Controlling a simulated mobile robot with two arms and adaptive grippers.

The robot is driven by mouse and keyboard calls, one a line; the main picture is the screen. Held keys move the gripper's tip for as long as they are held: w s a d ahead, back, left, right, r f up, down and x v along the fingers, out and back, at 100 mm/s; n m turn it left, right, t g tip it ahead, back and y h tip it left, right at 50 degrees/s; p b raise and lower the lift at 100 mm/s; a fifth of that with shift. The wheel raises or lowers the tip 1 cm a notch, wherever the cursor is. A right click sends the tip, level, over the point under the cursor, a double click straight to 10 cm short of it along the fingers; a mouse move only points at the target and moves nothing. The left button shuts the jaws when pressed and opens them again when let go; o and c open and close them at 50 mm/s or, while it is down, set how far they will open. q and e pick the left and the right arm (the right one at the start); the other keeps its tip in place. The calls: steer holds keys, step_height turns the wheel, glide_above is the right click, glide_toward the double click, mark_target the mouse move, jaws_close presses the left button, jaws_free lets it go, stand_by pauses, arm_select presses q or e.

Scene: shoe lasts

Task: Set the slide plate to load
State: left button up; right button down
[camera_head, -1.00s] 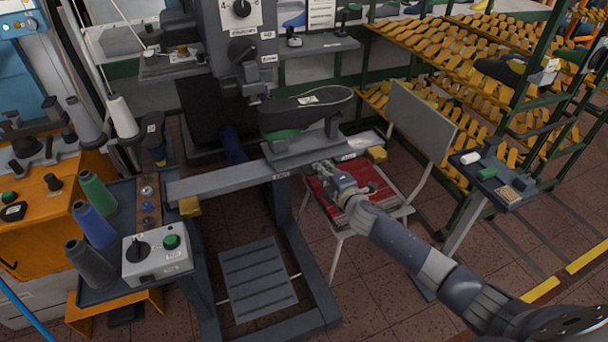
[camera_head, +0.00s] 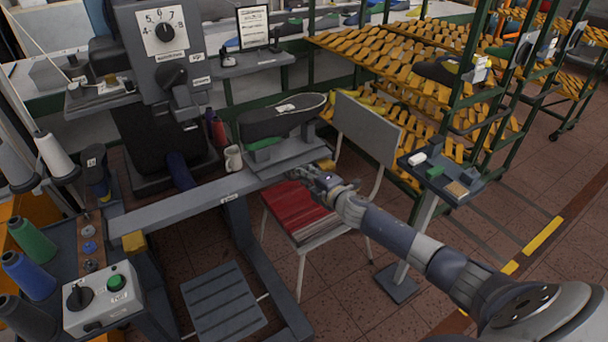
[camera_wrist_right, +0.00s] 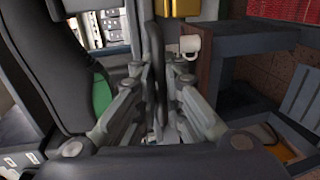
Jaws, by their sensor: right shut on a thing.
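The grey slide plate (camera_head: 290,156) sits toward the right end of the long grey rail (camera_head: 185,208), close to its yellow end block (camera_head: 326,165). It carries a black shoe form (camera_head: 268,122) with a green patch, also at left in the right wrist view (camera_wrist_right: 50,65). My right gripper (camera_head: 302,177) is at the plate's front edge. In the right wrist view its fingers close around a dark upright piece (camera_wrist_right: 154,65), seemingly the plate's handle. The plate hides the label at the rail's right end. My left gripper is out of view.
A white mug (camera_head: 233,158) stands behind the rail, left of the plate. A small side table (camera_head: 440,180) and a yellow-slatted rack (camera_head: 400,75) stand right. A control box (camera_head: 100,298) is at lower left.

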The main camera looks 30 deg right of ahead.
steer(key=shift+d+f, duration=0.1)
steer(key=shift+d, duration=0.15)
steer(key=c, duration=1.9)
jaws_free()
steer(key=shift+s, duration=0.1)
steer(key=shift+c, duration=0.2)
steer(key=shift+o, duration=1.2)
steer(key=shift+s+d, duration=0.1)
steer(key=shift+d, duration=0.1)
steer(key=shift+a, duration=0.15)
steer(key=shift+s, duration=0.15)
steer(key=v, duration=1.1)
steer(key=shift+s, duration=0.35)
